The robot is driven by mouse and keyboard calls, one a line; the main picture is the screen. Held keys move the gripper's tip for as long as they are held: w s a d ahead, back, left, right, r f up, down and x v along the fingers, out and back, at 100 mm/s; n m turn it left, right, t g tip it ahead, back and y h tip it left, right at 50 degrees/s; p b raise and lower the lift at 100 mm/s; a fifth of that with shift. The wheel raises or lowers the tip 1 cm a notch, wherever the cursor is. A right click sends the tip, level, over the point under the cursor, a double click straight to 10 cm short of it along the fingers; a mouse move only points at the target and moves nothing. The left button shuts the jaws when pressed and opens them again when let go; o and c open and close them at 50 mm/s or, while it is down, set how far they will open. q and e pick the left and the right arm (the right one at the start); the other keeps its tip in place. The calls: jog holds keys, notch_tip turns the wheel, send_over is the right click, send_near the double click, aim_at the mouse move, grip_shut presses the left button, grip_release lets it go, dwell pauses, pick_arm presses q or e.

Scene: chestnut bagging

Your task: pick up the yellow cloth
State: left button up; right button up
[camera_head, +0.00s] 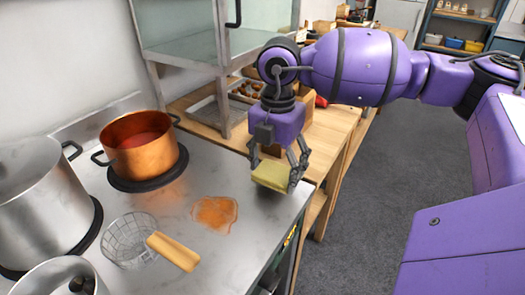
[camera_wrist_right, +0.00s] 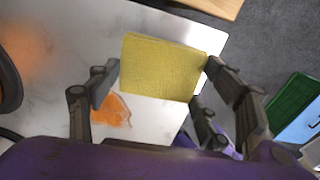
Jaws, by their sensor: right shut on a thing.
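The yellow cloth (camera_head: 270,175) is a flat, folded rectangle at the right edge of the steel counter. My right gripper (camera_head: 274,168) points down over it and is shut on it. In the right wrist view the cloth (camera_wrist_right: 162,68) sits between the fingers of the gripper (camera_wrist_right: 158,78), close to the counter's corner. I cannot tell whether the cloth still touches the counter. My left gripper is not in view.
An orange spill (camera_head: 215,213) lies on the steel counter (camera_head: 190,262) left of the cloth. A wire skimmer with a wooden handle (camera_head: 173,251), a copper pot (camera_head: 140,150) and a large steel pot (camera_head: 38,205) stand further left. A wooden table (camera_head: 328,140) adjoins behind.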

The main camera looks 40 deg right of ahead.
jog(key=s+a+r, duration=0.4)
jog(key=s+r, duration=0.5)
jog(key=s, duration=0.4)
jog(key=shift+r, duration=0.25)
jog(key=shift+s, duration=0.1)
